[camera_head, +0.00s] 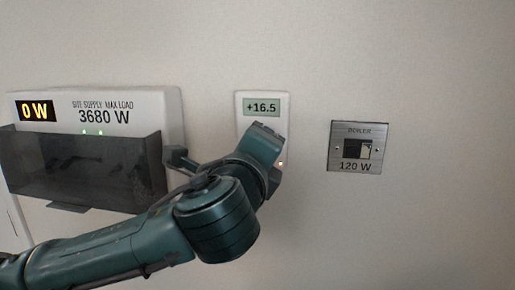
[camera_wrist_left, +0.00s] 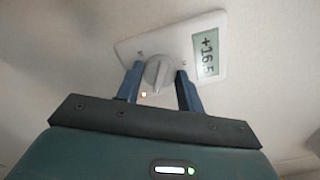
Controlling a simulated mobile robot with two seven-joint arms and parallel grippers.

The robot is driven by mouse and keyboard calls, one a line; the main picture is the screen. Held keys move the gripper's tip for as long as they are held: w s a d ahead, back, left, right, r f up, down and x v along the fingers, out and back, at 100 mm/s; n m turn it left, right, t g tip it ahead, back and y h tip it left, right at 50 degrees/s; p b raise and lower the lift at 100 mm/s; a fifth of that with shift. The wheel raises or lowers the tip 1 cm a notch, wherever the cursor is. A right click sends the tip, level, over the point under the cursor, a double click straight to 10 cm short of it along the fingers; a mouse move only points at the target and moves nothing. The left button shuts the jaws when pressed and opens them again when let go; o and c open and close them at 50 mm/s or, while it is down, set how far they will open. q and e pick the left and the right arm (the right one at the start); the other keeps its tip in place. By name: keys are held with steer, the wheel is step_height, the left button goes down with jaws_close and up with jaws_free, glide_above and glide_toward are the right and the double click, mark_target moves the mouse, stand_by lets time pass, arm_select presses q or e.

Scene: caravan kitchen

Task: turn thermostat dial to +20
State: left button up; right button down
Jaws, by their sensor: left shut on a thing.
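The white thermostat (camera_head: 243,128) hangs on the wall, and its display (camera_head: 262,107) reads +16.5. In the head view my left gripper and arm hide its dial. The left wrist view shows the thermostat (camera_wrist_left: 210,20) with its round grey dial (camera_wrist_left: 157,73). My left gripper (camera_wrist_left: 160,84) has one finger on each side of the dial and is shut on it. In the head view my left gripper (camera_head: 268,150) covers the lower part of the thermostat. A small orange light (camera_wrist_left: 144,95) glows near the dial. My right gripper is not in view.
A white supply box (camera_head: 150,105) reading 0 W and 3680 W, with a dark translucent cover (camera_head: 80,165), is on the wall at left. A metal boiler switch plate (camera_head: 359,147) marked 120 W is at right. The wall right of it is bare.

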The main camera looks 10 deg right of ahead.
arm_select(q)
steer(key=o, duration=1)
steer(key=b+v, duration=0.3)
steer(key=v, duration=1)
steer(key=shift+s, duration=0.1)
